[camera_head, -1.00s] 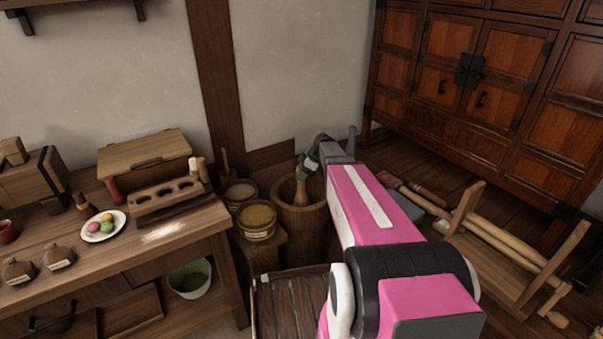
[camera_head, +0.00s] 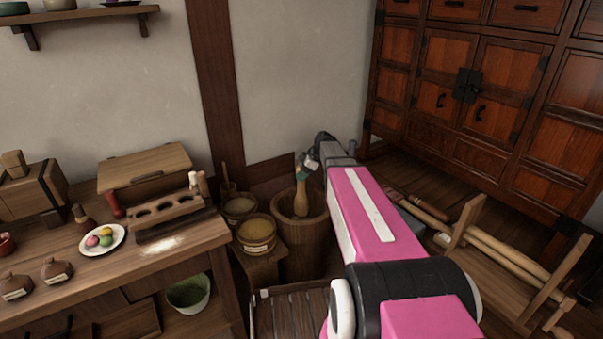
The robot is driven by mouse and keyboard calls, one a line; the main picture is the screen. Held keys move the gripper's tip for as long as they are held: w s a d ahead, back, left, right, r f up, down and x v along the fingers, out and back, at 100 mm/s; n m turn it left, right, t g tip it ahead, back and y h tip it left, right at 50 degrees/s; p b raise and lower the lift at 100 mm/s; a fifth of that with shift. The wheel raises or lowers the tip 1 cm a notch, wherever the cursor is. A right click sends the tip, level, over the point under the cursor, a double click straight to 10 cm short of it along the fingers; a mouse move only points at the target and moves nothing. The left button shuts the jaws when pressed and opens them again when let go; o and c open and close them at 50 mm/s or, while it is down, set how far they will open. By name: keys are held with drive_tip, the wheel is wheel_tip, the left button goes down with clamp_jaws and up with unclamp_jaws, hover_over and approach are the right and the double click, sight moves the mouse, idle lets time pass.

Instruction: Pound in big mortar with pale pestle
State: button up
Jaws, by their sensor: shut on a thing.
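The big mortar (camera_head: 301,256) is a tall wooden tub standing on the floor near the wall corner. The pale pestle (camera_head: 301,199) is a light wooden club, held roughly upright with its wide lower end at the mortar's mouth. How deep its tip sits inside is hard to tell. My gripper (camera_head: 303,169) is above the mortar and shut on the pestle's upper part. My pink arm reaches in from the lower right and hides part of the area right of the mortar.
Two grain tubs, one being the front tub (camera_head: 257,233), stand just left of the mortar. The worktable (camera_head: 205,238) holds a plate of coloured balls (camera_head: 102,239) and a wooden mould (camera_head: 167,208). A wooden rack with long handles (camera_head: 505,253) stands right, before the cabinet (camera_head: 475,85).

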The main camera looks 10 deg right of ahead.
sight(302, 186)
wheel_tip(302, 186, down, 6)
drive_tip(key=shift+f, duration=0.5)
wheel_tip(302, 186, up, 8)
drive_tip(key=shift+r, duration=0.1)
idle(0.5)
